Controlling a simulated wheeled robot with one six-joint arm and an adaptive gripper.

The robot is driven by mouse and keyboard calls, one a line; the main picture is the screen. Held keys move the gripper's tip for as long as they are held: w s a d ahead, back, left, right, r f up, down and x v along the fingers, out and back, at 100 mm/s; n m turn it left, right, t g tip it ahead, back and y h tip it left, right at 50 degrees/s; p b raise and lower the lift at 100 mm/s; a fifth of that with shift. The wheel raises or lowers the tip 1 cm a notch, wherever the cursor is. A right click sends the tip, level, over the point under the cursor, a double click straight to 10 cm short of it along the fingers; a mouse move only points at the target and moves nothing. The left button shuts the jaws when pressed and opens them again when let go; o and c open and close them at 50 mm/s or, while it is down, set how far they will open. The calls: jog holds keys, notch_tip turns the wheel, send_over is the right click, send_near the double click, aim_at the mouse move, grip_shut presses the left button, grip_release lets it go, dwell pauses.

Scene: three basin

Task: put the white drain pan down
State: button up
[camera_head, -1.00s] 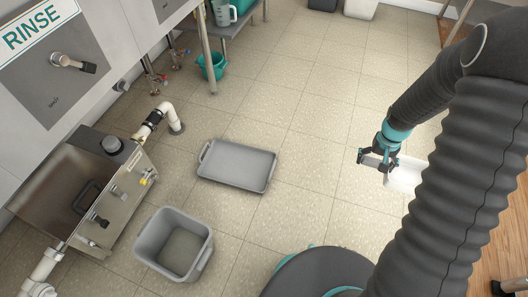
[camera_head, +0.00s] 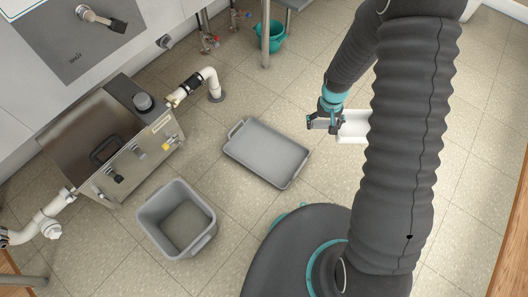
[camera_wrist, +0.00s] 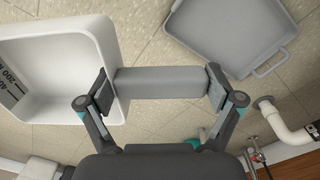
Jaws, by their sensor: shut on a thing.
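The white drain pan (camera_head: 352,126) is off to the right of my gripper (camera_head: 325,121) in the head view, partly hidden behind my arm. In the wrist view the pan (camera_wrist: 60,60) fills the left side, its hollow showing with dark markings on an inner wall. My gripper (camera_wrist: 160,85) is shut on a thick grey bar that spans between its finger pads. The bar meets the pan's rim and looks like its handle. The pan seems held above the floor; its exact height is hard to tell.
A shallow grey tray (camera_head: 268,151) lies on the tiled floor left of the gripper. A grey bin (camera_head: 157,218) stands nearer, beside a steel box (camera_head: 120,140) with white pipes. A teal bucket (camera_head: 271,36) is at the back. Floor between tray and gripper is clear.

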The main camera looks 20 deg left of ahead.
jog(key=s+a+f+n+b, duration=0.2)
jog(key=s+a+f+n, duration=0.25)
jog(key=a+f, duration=0.55)
jog(key=n+b, duration=0.2)
send_over(238, 160)
notch_tip(238, 160, down, 11)
jog(key=shift+w+a+r, duration=0.1)
jog(key=shift+f, duration=2.2)
jog(key=o, duration=1.2)
notch_tip(238, 160, up, 12)
jog(key=p, duration=0.1)
